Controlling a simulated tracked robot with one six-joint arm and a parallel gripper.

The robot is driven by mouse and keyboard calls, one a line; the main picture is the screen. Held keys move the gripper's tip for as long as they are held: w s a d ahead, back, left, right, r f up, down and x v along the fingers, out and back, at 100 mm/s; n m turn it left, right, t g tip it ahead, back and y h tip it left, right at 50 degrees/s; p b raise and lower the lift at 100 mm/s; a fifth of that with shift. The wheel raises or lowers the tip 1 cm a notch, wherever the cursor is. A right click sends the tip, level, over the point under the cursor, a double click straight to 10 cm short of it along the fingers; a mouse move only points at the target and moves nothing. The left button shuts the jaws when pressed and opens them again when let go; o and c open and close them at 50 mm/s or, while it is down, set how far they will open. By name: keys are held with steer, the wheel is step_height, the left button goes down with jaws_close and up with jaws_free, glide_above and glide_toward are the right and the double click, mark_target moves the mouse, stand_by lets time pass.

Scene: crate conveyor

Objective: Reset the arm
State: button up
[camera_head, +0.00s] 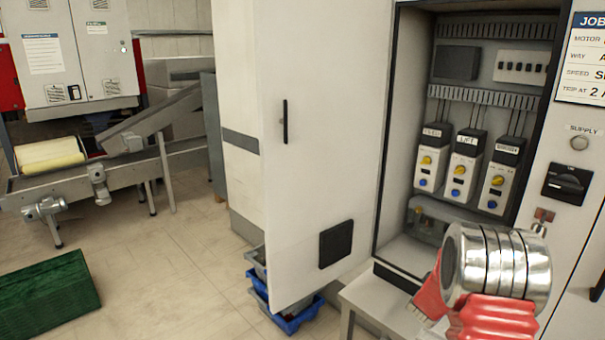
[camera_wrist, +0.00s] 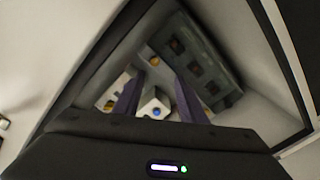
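My gripper (camera_wrist: 158,88) is open in the wrist view, with two dark purple fingers apart and nothing held between them. It points into the open cabinet. A pale module with a blue knob (camera_wrist: 157,112) shows between the fingers, beyond them. In the head view my red and silver arm is at the lower right, in front of the cabinet; the gripper fingers do not show there. Three white and black drive modules stand in a row inside: left (camera_head: 431,160), middle (camera_head: 464,165) and right (camera_head: 499,177). Each has yellow and blue knobs.
The cabinet door (camera_head: 325,130) stands open to the left of the opening. A job card (camera_head: 582,60) and a black rotary switch (camera_head: 568,184) are on the right panel. Blue bins (camera_head: 290,318) sit below the door. A conveyor (camera_head: 90,180) and green crate (camera_head: 45,298) are at left, with clear floor between.

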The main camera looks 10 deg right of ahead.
steer(key=s+a+f+g+y, duration=0.2)
steer(key=a+f+y, duration=0.6)
steer(key=a+f, duration=0.3)
steer(key=s+a+r+g+y, duration=0.2)
steer(key=s+a+y, duration=0.1)
steer(key=s+a, duration=0.3)
steer(key=s+a+r+g+y, duration=0.15)
steer(key=s+a, duration=0.25)
steer(key=a, duration=0.4)
steer(key=s+a+r+n, duration=0.1)
steer(key=s+a+r, duration=0.4)
steer(key=s, duration=0.3)
steer(key=s+a+r+n+y, duration=0.1)
steer(key=s+a+r, duration=0.3)
steer(key=s+r, duration=0.3)
steer(key=s+a+r, duration=0.5)
steer(key=s+r, duration=0.1)
steer(key=s, duration=0.3)
steer(key=shift+s+a+n, duration=0.3)
steer(key=shift+a+n, duration=0.05)
steer(key=shift+n, duration=0.05)
steer(key=shift+y, duration=0.25)
